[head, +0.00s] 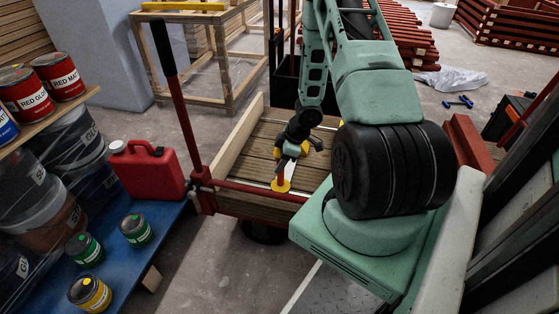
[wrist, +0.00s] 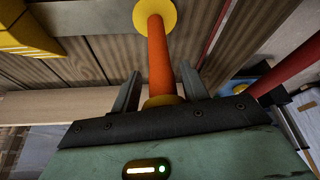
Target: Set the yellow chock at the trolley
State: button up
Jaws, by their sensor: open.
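The trolley (head: 262,150) has a plank bed and a red frame with an upright red handle (head: 178,95). My gripper (head: 291,152) is low over its bed. In the wrist view my open gripper (wrist: 160,80) has an orange rod (wrist: 160,55) between its fingers, with a gap on each side. The rod has a yellow disc (wrist: 154,14) at its far end; the disc also shows in the head view (head: 281,186). A ridged yellow block (wrist: 25,32), perhaps the yellow chock, shows at the wrist view's upper left. My arm hides part of the bed.
A red jerrycan (head: 148,170) and paint tins (head: 90,292) stand on a blue shelf (head: 130,262) at left. A wooden bench frame (head: 232,75) stands behind. A toolbox (head: 505,115) and red battens (head: 410,40) are at right. Bare floor lies in front of the trolley.

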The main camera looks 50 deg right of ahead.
jog(key=p+v, duration=0.5)
jog(key=v, duration=0.5)
jog(key=w+a+r+h, duration=0.2)
jog(key=w+a+r, duration=0.7)
jog(key=r, duration=0.1)
jog(key=w+a+r+h, duration=0.1)
jog(key=a+r, duration=0.6)
jog(key=a, duration=0.5)
jog(key=s+a+r, duration=0.5)
jog(key=s+a, duration=0.1)
jog(key=a, duration=0.5)
jog(key=s+a+r+g, duration=0.1)
jog(key=s+a+r, duration=0.1)
jog(key=s+a, duration=0.4)
jog(key=s+a+r+g+y, duration=0.1)
jog(key=s+a, duration=0.5)
jog(key=s, duration=0.7)
jog(key=shift+r+g+p, duration=0.4)
jog(key=shift+r+g, duration=0.4)
jog(key=shift+w, duration=0.1)
